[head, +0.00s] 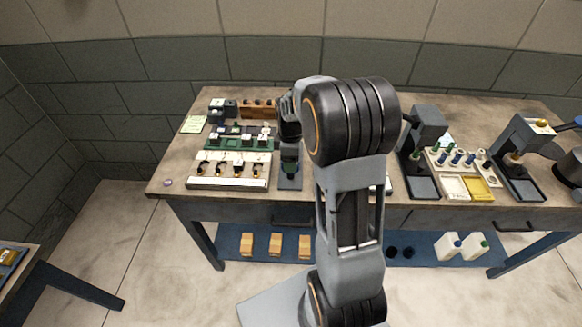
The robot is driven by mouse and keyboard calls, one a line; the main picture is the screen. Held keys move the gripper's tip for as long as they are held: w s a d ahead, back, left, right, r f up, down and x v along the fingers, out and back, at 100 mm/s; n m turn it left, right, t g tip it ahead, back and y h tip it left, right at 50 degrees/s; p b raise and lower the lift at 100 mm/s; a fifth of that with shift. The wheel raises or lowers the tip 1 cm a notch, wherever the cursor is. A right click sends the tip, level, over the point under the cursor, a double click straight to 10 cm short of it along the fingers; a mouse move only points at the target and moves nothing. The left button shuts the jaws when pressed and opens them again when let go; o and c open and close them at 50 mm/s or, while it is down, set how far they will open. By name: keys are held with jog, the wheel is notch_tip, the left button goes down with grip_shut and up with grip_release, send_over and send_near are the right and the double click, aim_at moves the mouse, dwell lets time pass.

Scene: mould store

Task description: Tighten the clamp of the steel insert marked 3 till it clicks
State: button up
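A pale rack (228,183) stands at the left front of the workbench. It holds a row of several small pieces with dark, orange-tinged parts, perhaps the inserts and their clamps. Any numbers are too small to read, so I cannot tell which is marked 3. My gripper (290,140) is over the bench just right of this rack, apart from the row as far as I can see. It is small, dark and partly hidden by my forearm, so its fingers cannot be made out. A grey stand (290,180) with a green part is below it.
Grey machines (425,125) and a tray with bottles (455,170) stand at right. Orange blocks (275,245) lie on the lower shelf.

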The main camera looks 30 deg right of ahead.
jog(key=c, duration=0.5)
jog(key=shift+r, duration=0.1)
jog(key=shift+r+p, duration=1.35)
jog(key=shift+r, duration=0.35)
